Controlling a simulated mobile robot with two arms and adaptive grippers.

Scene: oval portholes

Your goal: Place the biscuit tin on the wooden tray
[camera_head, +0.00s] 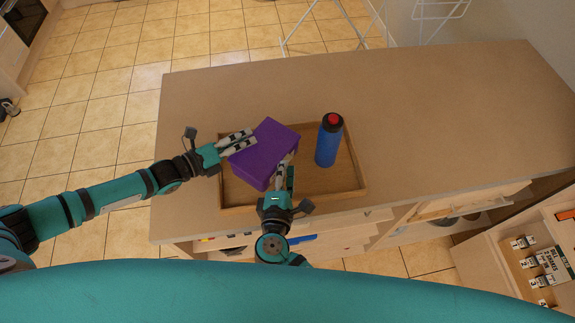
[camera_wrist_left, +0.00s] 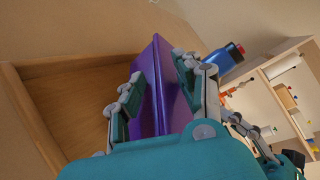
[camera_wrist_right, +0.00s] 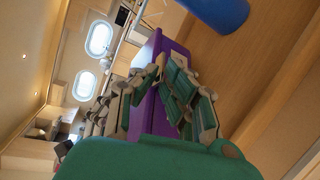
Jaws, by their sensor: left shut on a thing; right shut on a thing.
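The biscuit tin is a purple box (camera_head: 266,152), over the left half of the wooden tray (camera_head: 320,184) in the head view. I cannot tell whether its underside touches the tray floor. My left gripper (camera_head: 247,142) is shut on the tin's left side. My right gripper (camera_head: 285,172) is shut on its near right side. The left wrist view shows the purple tin (camera_wrist_left: 154,62) between the fingers, with the tray rim (camera_wrist_left: 30,115) at left. The right wrist view shows the tin (camera_wrist_right: 172,47) between the other fingers.
A blue bottle with a red cap (camera_head: 328,141) stands in the tray's right part, right of the tin. The tray is on a wooden-topped counter (camera_head: 430,110), clear to the right and behind. Open shelving (camera_head: 530,255) with small boxes is at lower right.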

